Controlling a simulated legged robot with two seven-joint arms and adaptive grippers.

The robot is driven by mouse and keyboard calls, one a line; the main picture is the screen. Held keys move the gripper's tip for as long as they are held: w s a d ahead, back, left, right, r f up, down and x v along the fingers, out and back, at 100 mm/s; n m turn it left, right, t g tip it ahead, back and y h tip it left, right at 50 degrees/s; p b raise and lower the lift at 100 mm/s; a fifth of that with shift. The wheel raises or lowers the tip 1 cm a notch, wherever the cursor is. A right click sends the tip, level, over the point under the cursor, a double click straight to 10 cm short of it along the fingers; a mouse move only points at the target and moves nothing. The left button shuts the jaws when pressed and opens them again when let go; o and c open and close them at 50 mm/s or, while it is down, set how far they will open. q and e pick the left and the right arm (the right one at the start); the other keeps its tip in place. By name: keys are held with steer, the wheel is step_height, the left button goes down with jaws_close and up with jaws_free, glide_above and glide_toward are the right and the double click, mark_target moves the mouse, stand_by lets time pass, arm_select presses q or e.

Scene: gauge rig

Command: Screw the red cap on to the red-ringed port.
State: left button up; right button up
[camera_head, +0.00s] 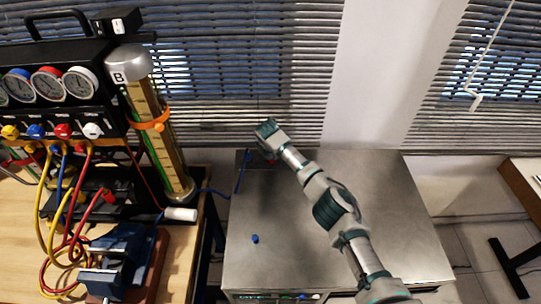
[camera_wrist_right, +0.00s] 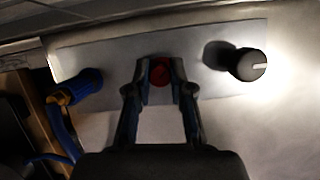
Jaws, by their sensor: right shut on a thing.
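The red cap (camera_wrist_right: 160,72) sits between the fingertips of my right gripper (camera_wrist_right: 158,80) in the right wrist view, and the gripper is shut on it. The cap is over a grey plate (camera_wrist_right: 110,60). A bit of red (camera_head: 272,161) shows just below my right gripper (camera_head: 268,137) in the head view, at the back left of the metal table; I cannot tell whether it is the cap or a ring. The red-ringed port cannot be made out; the cap and fingers hide what is under them. I cannot tell whether the cap touches the port. My left gripper is out of view.
A blue hose connector (camera_wrist_right: 85,85) stands left of my fingers, a black knob (camera_wrist_right: 248,64) right. A small blue cap (camera_head: 255,239) lies on the metal table (camera_head: 290,250). At left are a gauge panel (camera_head: 55,115), a tall cylinder (camera_head: 155,125) and a vise (camera_head: 120,258).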

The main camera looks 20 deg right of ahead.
steer(key=shift+a+f+m+h+b, duration=0.2)
steer(key=shift+m+h+b, duration=0.3)
steer(key=shift+m, duration=0.5)
steer(key=shift+d+f+m+g+b, duration=0.1)
steer(key=shift+m+g+b, duration=0.3)
steer(key=shift+m+b, duration=0.8)
steer(key=shift+b, duration=0.25)
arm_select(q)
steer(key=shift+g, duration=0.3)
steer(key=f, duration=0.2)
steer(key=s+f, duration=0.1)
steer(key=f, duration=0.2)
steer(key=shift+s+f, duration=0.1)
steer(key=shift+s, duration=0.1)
arm_select(e)
steer(key=shift+h, duration=0.3)
steer(key=shift+r, duration=0.2)
steer(key=shift+m, duration=0.3)
